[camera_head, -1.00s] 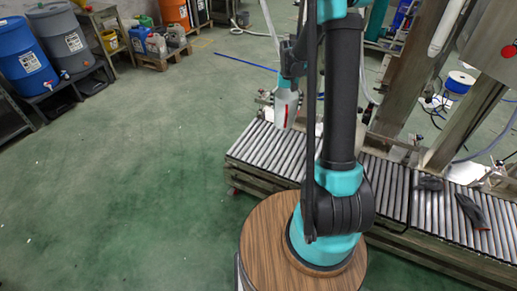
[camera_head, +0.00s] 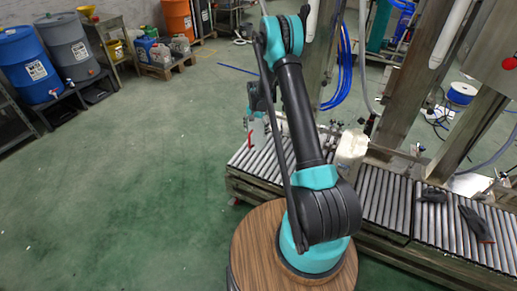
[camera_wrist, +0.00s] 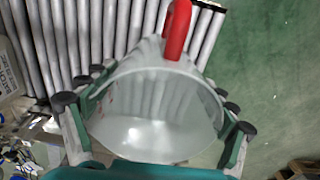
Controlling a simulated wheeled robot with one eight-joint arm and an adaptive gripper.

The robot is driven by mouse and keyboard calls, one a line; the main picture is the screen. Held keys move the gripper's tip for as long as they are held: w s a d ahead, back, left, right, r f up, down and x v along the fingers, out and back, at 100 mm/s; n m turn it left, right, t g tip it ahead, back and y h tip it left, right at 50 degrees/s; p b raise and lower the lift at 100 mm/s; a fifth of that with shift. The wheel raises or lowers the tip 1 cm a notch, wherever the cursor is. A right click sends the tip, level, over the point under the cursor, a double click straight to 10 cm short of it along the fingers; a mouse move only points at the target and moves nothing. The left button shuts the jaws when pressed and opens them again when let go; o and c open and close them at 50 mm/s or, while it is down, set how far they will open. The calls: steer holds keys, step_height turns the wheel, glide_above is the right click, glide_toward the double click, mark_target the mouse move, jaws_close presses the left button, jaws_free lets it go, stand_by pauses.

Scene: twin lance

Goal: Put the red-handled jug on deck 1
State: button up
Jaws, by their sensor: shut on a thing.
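The jug (camera_head: 259,131) is pale and translucent with a red handle (camera_head: 250,139). In the head view it hangs from my gripper (camera_head: 257,112) by the left end of the roller conveyor. In the wrist view my gripper (camera_wrist: 155,115) is shut around the jug (camera_wrist: 150,130), with fingers on both sides. I look into its open mouth, and the red handle (camera_wrist: 178,30) stands at the top. Conveyor rollers (camera_wrist: 100,30) show beyond it. I cannot tell whether the jug touches them. No marking that reads deck 1 is legible.
A whitish canister (camera_head: 351,150) stands on the conveyor (camera_head: 385,195) to the right of my arm. Dark gloves (camera_head: 475,222) lie on its right part. Steel posts (camera_head: 415,75) rise behind. Green floor (camera_head: 140,180) at left is clear.

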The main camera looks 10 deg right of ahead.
mark_target(256, 146)
step_height(256, 146, down, 12)
steer(key=shift+r, duration=0.2)
steer(key=shift+f, duration=0.1)
stand_by(0.3)
steer(key=o, duration=1.1)
steer(key=shift+c, duration=0.2)
